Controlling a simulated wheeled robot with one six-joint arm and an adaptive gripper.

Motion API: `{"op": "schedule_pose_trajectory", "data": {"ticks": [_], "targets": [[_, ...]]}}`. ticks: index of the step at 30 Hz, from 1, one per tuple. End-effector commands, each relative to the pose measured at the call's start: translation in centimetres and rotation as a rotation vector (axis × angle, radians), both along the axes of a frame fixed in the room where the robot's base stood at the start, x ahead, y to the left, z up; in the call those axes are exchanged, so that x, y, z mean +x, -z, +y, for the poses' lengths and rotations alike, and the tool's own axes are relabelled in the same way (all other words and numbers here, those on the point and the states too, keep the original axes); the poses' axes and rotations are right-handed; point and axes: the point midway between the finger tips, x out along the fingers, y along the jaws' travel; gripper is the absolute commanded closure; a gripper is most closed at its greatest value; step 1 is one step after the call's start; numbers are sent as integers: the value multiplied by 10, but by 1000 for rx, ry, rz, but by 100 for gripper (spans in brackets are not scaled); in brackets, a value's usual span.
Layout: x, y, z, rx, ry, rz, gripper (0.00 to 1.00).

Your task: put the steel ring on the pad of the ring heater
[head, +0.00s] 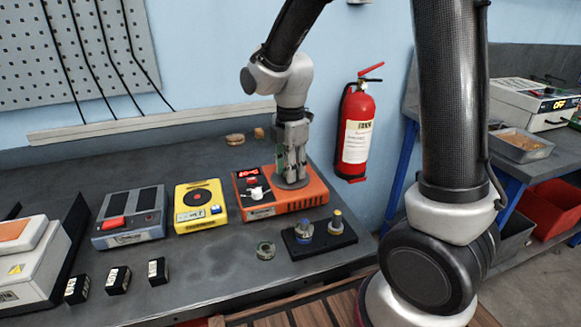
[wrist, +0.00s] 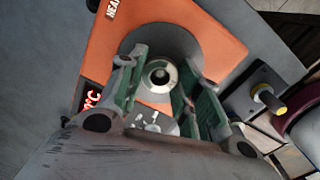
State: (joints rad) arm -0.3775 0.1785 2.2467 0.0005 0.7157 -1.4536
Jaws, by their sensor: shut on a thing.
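The ring heater (head: 262,207) is an orange box with a red lit display and a white knob, at the right of the bench. Its round grey pad (head: 303,184) is under my gripper (head: 291,178). In the wrist view, the pad (wrist: 195,42) shows behind the fingertips. My gripper (wrist: 161,74) points straight down, shut on the steel ring (wrist: 149,82), a small shiny ring between the green-padded fingers and over the pad's middle. I cannot tell whether the ring touches the pad. In the head view the fingers hide the ring.
A yellow device (head: 201,207) and a blue-grey device (head: 130,217) stand left. A fire extinguisher (head: 356,135) hangs behind right.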

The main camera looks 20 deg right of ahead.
Motion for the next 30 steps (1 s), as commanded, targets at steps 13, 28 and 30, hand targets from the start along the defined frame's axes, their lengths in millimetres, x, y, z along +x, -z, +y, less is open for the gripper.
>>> {"op": "schedule_pose_trajectory", "data": {"ticks": [13, 28, 30], "targets": [[0, 2, 0, 0, 0, 0, 44], [1, -38, 1, 3, 0, -6, 44], [1, -55, 0, 3, 0, -6, 44]]}}
